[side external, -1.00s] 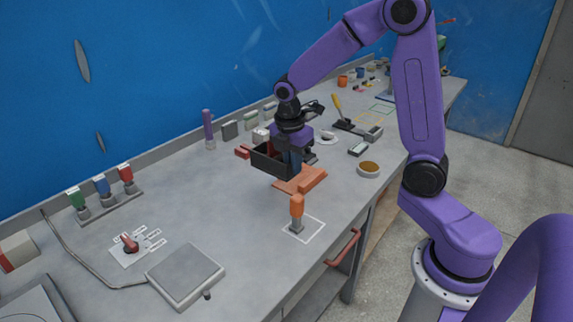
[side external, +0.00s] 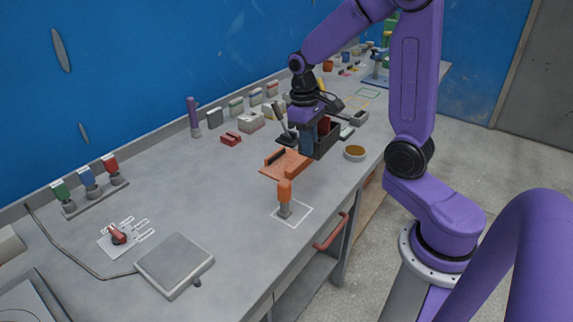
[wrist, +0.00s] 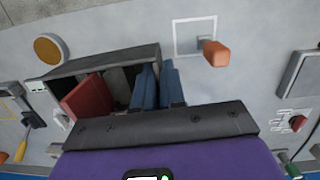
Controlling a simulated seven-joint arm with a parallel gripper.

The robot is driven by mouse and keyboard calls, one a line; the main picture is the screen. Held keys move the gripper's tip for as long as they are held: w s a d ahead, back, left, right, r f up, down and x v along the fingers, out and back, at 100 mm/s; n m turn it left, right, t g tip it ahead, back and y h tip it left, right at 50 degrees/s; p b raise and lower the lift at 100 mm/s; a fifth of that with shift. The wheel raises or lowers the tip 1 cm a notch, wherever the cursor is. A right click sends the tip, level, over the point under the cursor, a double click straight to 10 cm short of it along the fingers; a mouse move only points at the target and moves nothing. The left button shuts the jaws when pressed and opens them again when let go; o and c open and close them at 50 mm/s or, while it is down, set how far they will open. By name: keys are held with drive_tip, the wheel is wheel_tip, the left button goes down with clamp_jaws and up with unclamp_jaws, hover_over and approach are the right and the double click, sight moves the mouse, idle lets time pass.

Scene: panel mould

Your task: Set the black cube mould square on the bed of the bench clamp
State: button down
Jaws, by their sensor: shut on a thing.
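The black cube mould (side external: 325,146) is an open dark box with a red piece (wrist: 85,98) inside. In the wrist view the mould (wrist: 62,78) lies left of centre, its open side facing me. My gripper (side external: 306,150) has blue fingers, shut on one wall of the mould; in the wrist view the fingers (wrist: 158,88) straddle its right wall. The bench clamp (side external: 297,165) is orange with a dark bar along its left part. The mould is at the clamp's far right end, partly behind it; I cannot tell whether they touch. The clamp does not show in the wrist view.
An orange-handled tool (side external: 284,195) stands in a white square in front of the clamp. A round brown-filled dish (side external: 354,153) is close right of the mould. Red blocks (side external: 231,139) and a grey block (side external: 250,122) lie behind left.

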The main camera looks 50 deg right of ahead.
drive_tip(key=shift+w+d+f+m, duration=0.1)
drive_tip(key=shift+w+d+m, duration=0.05)
drive_tip(key=shift+w+m, duration=0.15)
drive_tip(key=w+d+f, duration=0.1)
drive_tip(key=w+f, duration=0.2)
drive_tip(key=w, duration=0.1)
drive_tip(key=w+f, duration=0.3)
drive_tip(key=w, duration=0.1)
drive_tip(key=w+d+f, duration=0.1)
drive_tip(key=w+f, duration=0.2)
drive_tip(key=w, duration=0.1)
drive_tip(key=shift+w+d, duration=0.15)
drive_tip(key=shift+d, duration=0.2)
drive_tip(key=shift+w+f, duration=0.3)
drive_tip(key=shift+f, duration=0.05)
drive_tip(key=shift+d+f, duration=0.1)
drive_tip(key=shift+f, duration=1.4)
